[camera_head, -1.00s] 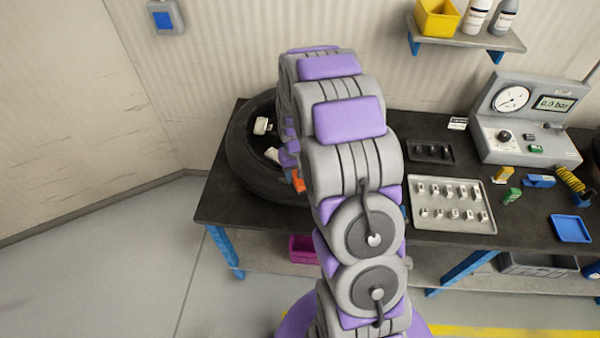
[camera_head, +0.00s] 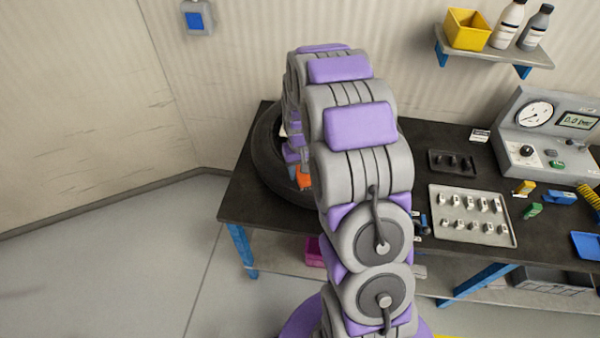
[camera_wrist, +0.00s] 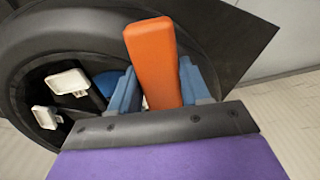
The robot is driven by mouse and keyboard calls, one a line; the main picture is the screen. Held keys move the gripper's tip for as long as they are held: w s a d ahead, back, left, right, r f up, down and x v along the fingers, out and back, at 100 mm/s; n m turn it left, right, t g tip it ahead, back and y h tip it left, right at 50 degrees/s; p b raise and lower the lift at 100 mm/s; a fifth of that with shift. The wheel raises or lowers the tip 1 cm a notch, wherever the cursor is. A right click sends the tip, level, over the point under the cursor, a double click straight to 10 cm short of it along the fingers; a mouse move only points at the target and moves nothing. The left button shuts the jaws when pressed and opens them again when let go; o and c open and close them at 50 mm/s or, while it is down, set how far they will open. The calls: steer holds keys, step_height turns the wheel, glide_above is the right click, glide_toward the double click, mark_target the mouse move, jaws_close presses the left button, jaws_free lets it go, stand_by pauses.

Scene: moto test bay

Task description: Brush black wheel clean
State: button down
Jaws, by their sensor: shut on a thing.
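The black wheel (camera_head: 262,165) lies flat on the left end of the dark bench, partly hidden behind my arm. In the wrist view its tyre (camera_wrist: 75,32) fills the upper left, with white blocks (camera_wrist: 68,82) and a blue part (camera_wrist: 107,82) inside the ring. My gripper (camera_wrist: 155,88) has its blue fingers shut on an orange block-like thing (camera_wrist: 150,55), likely the brush's handle. The orange thing also shows in the head view (camera_head: 304,179), over the wheel's near right side. Any bristles and their contact with the tyre are hidden.
The dark bench (camera_head: 400,215) carries a tray of small metal parts (camera_head: 470,232), a small black tray (camera_head: 455,162) and a gauge unit (camera_head: 545,135) to the right. A shelf (camera_head: 490,50) holds a yellow bin and bottles. Walls stand close behind and left.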

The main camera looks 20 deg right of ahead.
steer(key=d+r, duration=0.1)
steer(key=r, duration=0.2)
steer(key=shift+w+d+r+p, duration=0.1)
steer(key=shift+d+p, duration=0.3)
steer(key=shift+a+r, duration=0.45)
steer(key=shift+r, duration=0.25)
steer(key=shift+a+r, duration=0.15)
steer(key=shift+a, duration=0.25)
steer(key=shift+d, duration=0.6)
steer(key=shift+a, duration=0.1)
